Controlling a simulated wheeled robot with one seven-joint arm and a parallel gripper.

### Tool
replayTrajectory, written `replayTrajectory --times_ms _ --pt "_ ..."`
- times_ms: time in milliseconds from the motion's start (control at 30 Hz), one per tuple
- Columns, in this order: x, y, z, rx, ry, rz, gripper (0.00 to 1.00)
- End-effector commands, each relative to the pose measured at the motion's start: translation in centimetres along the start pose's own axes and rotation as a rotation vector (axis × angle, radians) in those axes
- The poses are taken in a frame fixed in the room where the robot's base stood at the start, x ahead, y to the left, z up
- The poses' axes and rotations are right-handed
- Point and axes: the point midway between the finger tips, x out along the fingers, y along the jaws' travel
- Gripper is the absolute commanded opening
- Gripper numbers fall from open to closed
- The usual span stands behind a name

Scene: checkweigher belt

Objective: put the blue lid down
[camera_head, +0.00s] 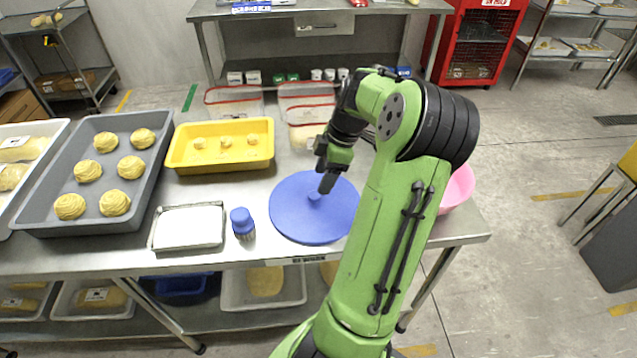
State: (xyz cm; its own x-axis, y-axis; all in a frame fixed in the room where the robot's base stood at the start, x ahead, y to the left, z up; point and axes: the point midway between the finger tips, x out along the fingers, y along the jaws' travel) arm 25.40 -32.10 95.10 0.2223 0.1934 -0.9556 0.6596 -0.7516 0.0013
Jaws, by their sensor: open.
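The blue lid (297,222) is a flat round disc with a small knob at its middle. It lies on the steel table, near the front edge and left of my arm. My gripper (324,183) is over the lid's upper right part, close to the knob, with its fingers pointing down. The gripper is open. Whether a fingertip touches the knob is hard to tell, and part of the lid's right side is close behind my arm.
A yellow tray (222,168), a grey tray of dough pieces (110,215), a small metal tray (188,247) and a blue-capped brush (242,222) stand left of the lid. Red-rimmed containers (234,107) stand behind. A pink bowl (459,188) is partly hidden by my arm.

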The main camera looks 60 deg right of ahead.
Motion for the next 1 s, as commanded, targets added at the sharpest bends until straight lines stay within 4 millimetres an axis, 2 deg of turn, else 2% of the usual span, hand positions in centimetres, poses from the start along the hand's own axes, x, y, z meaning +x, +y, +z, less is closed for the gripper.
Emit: replayTrajectory --times_ms 33,200,300,467,567,667,767,867,900,967,1000 --pt "-2.0 0.1 -0.1 0.001 -0.003 0.004 0.60" --pt "-5.4 0.0 -0.1 0.001 -0.001 0.001 0.60" --pt "-6.3 0.0 -0.1 0.000 0.000 -0.001 0.60" --pt "-6.5 0.0 0.0 0.000 0.000 -0.001 0.60" --pt "-6.5 -0.3 -1.0 0.003 -0.019 -0.005 0.60" --pt "-6.4 -1.6 -4.9 0.029 -0.093 -0.007 0.60" --pt "-6.7 -4.7 -10.2 0.094 -0.193 0.032 0.60" --pt "-7.1 -8.9 -14.7 0.181 -0.252 0.117 0.60" --pt "-7.3 -10.9 -16.2 0.219 -0.258 0.161 0.60" --pt "-7.8 -14.2 -18.0 0.282 -0.241 0.230 0.60" --pt "-8.0 -16.4 -18.9 0.327 -0.212 0.274 0.60"
